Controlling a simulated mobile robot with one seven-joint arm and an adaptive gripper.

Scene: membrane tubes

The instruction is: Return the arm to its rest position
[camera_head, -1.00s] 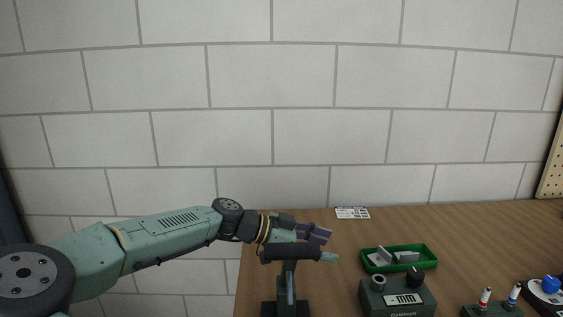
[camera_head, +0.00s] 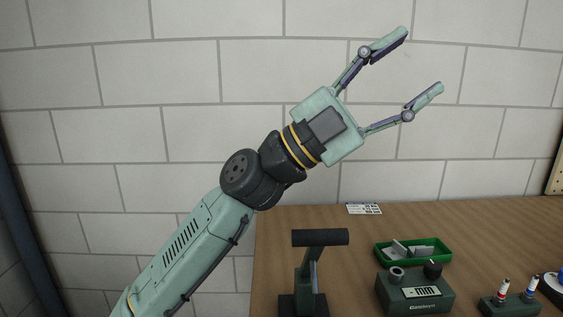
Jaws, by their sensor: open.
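My arm reaches up from the lower left of the head view. My gripper (camera_head: 423,62) is raised in front of the white block wall, well above the table. Its two fingers point up and to the right and are spread wide apart. Nothing is between them. The gripper touches nothing that I can see.
The wooden table (camera_head: 300,215) holds a dark stand with a padded crossbar (camera_head: 320,237), a green tray (camera_head: 448,260) with light pieces, a dark green device (camera_head: 418,295), a holder with tubes (camera_head: 505,303) and a white card (camera_head: 364,209). The air around the gripper is clear.

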